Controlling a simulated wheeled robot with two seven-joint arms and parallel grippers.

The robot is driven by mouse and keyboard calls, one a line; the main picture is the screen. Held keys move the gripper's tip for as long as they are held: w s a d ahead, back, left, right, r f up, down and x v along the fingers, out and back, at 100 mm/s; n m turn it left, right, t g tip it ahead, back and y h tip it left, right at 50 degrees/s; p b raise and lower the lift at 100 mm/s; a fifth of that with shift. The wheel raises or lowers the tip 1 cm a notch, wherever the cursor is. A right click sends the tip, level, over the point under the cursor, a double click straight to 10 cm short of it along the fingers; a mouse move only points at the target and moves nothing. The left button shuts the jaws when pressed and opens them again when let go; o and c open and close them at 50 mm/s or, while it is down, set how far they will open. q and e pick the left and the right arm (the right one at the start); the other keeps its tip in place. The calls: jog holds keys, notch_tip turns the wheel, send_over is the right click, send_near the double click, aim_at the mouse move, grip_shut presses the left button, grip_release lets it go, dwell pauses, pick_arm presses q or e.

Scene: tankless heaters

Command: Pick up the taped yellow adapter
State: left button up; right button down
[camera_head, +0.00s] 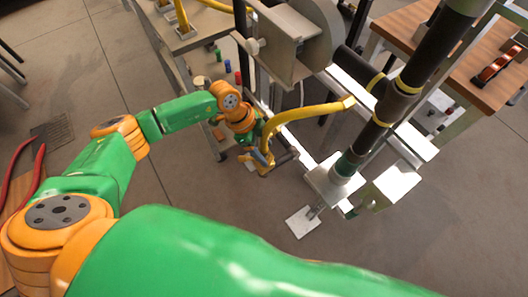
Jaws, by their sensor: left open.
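A bent yellow pipe-like piece (308,111), which looks like the yellow adapter, curves from beside my left gripper up and right to a thicker end near the dark vertical pipe. I cannot make out tape on it. My left gripper (262,163) is open at the lower end of this yellow piece, in front of the shelf bench. I cannot tell whether its fingers touch the piece. My left wrist hides part of the area behind. My right gripper is out of the picture.
A dark vertical pipe (385,110) with yellow bands stands right of the gripper on a metal frame with a white foot (303,221). A grey machine (278,42) is above. Small coloured items, including a green one (218,55), sit on the shelf bench. Open floor (450,230) lies lower right.

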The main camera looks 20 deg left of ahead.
pick_arm(q)
jog(key=shift+s+r, duration=0.1)
grip_shut()
